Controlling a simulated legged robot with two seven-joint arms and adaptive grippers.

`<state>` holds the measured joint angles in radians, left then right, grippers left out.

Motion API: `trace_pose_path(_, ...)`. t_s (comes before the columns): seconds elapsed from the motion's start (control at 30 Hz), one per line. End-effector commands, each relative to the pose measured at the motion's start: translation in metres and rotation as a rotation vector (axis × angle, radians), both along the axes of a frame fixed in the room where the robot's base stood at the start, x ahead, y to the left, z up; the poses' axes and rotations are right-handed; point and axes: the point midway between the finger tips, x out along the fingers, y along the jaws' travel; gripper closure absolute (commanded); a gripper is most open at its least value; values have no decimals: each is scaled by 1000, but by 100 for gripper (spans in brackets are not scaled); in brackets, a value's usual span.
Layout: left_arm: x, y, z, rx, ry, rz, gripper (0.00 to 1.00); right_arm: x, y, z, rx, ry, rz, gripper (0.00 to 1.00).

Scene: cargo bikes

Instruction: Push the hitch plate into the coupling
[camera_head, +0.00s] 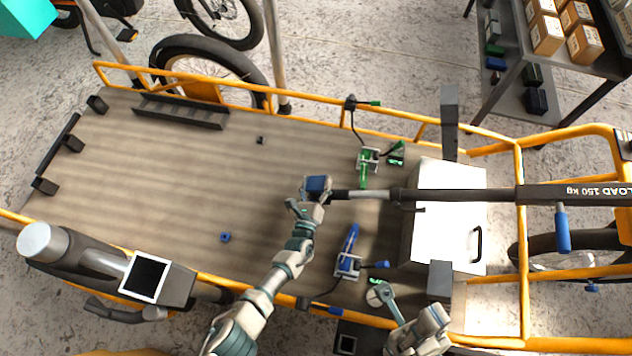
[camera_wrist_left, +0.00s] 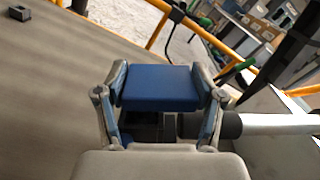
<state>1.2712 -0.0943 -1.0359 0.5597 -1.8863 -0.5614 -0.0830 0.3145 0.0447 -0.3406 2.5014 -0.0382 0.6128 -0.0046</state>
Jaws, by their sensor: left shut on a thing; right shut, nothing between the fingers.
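My left gripper (camera_head: 306,208) is shut on a blue block (camera_head: 317,184), held at the left end of a dark and silver bar (camera_head: 370,194). In the left wrist view the blue block (camera_wrist_left: 160,88) sits between both fingers, with the bar (camera_wrist_left: 260,124) running off to the right behind it. I cannot tell for certain which part is the hitch plate or the coupling, or whether block and bar are joined. My right gripper (camera_head: 379,292) is shut and empty near the deck's front edge, below a blue-handled clamp (camera_head: 349,262).
A green-handled clamp (camera_head: 367,165) stands behind the bar. A white box (camera_head: 448,235) sits on the right of the deck, under a black beam (camera_head: 550,195). Orange rails (camera_head: 330,104) edge the wooden deck (camera_head: 180,180). The deck's left half is mostly clear, with a small blue piece (camera_head: 225,237).

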Motion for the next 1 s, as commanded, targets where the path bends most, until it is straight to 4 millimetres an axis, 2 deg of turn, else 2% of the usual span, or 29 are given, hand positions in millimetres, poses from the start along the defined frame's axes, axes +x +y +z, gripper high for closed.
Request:
trace_pose_path(0.03,0,-1,1,-2,-2,-1,74,0,0,0,0,0,0,100)
trace_pose_path(0.07,0,-1,1,-2,-2,-1,27,0,0,0,0,0,0,100)
trace_pose_path(0.17,0,-1,1,-1,-2,0,3,0,0,0,0,-1,0,100)
trace_pose_path(0.5,0,0,0,1,2,-1,3,-1,0,0,-3,-1,0,100)
trace_pose_path(0.67,-1,-1,6,-3,3,2,3,-4,0,2,-2,-5,0,100)
trace_pose_path(0.77,0,0,16,-5,3,2,3,-4,0,2,-1,-4,0,100)
trace_pose_path(1.0,0,-1,59,-10,2,1,3,-4,0,2,-1,-5,0,100)
